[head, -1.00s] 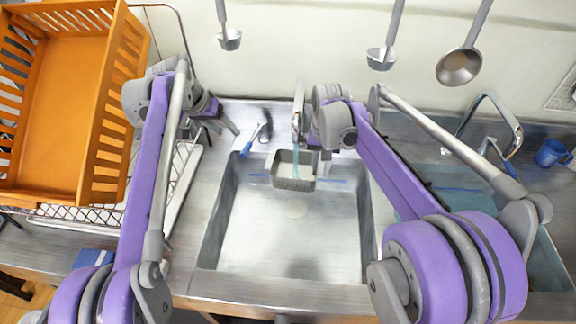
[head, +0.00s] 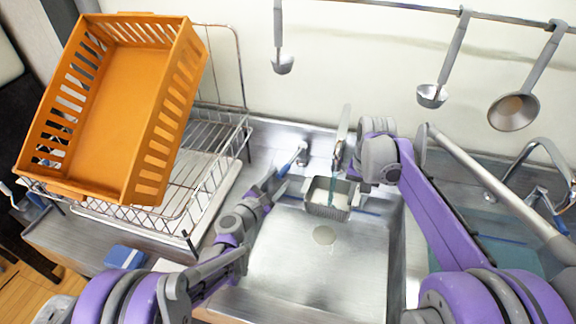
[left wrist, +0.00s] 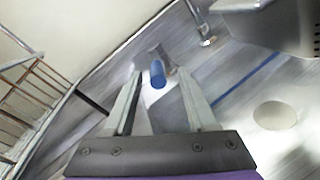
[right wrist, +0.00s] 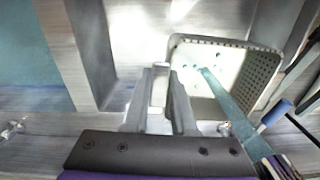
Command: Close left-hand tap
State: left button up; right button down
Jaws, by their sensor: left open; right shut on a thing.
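The left-hand tap's blue lever (head: 290,160) sits at the back left of the sink, left of the spout (head: 342,135). A blue-green stream of water (head: 333,185) runs from the spout into a grey perforated tray (head: 318,208). My left gripper (head: 272,186) is open just in front of the lever. In the left wrist view the lever's blue end (left wrist: 157,73) shows between and slightly beyond the open fingertips, and I cannot tell if they touch. My right gripper (right wrist: 160,78) is shut on the tray's rim; the tray also shows in the right wrist view (right wrist: 178,52).
An orange crate (head: 118,120) and wire rack (head: 196,190) stand left of the sink. A second tap (head: 540,145) serves the right basin. The left sink's floor (head: 310,270) is clear.

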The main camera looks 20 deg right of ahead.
aim_at(287, 167)
pick_arm(q)
jog(key=s+a+n+t, duration=0.1)
jog(key=s+a+n, duration=0.2)
jog(key=n, duration=0.1)
jog(key=x, duration=1.2)
jog(key=shift+w+a+f, duration=0.1)
jog(key=shift+a+f, duration=0.05)
jog(key=shift+f, duration=0.05)
jog(key=shift+c, duration=0.2)
grip_shut()
dwell(0.7)
